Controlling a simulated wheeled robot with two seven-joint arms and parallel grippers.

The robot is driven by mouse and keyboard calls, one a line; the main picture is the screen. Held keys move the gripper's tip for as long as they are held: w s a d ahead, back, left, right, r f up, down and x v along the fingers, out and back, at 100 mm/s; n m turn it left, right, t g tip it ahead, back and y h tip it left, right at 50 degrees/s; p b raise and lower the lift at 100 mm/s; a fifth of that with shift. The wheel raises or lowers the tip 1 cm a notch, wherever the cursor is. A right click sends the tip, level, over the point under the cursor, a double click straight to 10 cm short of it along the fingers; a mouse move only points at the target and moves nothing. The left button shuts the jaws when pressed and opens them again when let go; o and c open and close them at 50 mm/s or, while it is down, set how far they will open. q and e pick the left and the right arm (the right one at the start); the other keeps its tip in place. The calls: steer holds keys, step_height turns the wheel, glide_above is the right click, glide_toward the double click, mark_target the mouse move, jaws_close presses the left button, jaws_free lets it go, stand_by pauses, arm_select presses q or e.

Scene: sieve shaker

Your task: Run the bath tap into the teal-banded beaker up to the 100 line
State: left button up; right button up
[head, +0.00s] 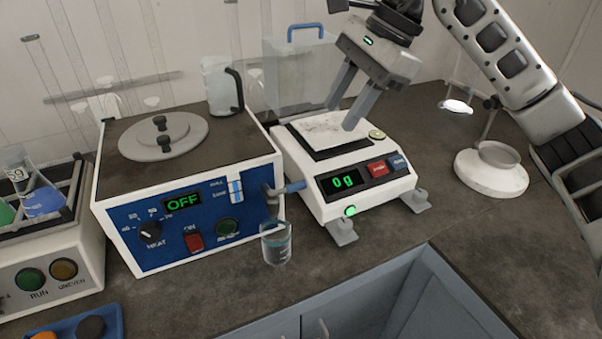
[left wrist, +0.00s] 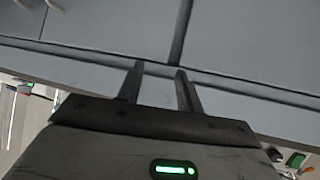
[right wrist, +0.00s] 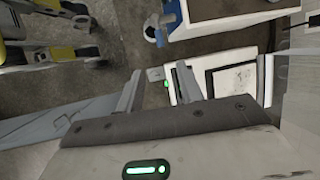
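The beaker with a teal band (head: 276,245) stands upright on the bench in front of the water bath (head: 200,222), close below the bath's tap (head: 287,188). The tap has a blue lever pointing right. I cannot read the beaker's lines or tell whether it holds water. The bath's display reads OFF. My right gripper (head: 342,116) is open and empty, above the balance and to the right of the beaker; its parted fingers also show in the right wrist view (right wrist: 158,70). My left gripper (left wrist: 160,68) is open and empty in front of cabinet fronts, outside the head view.
The balance (head: 350,207) reads 0 g, right of the tap. A white stand (head: 490,177) is at right. An open recess (head: 450,295) lies in front.

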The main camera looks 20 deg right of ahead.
mark_target(297, 183)
arm_select(q)
steer(key=shift+w+a+r+p, duration=0.2)
steer(key=shift+r+p, duration=0.3)
steer(key=shift+p, duration=0.3)
arm_select(e)
steer(key=x, duration=1.5)
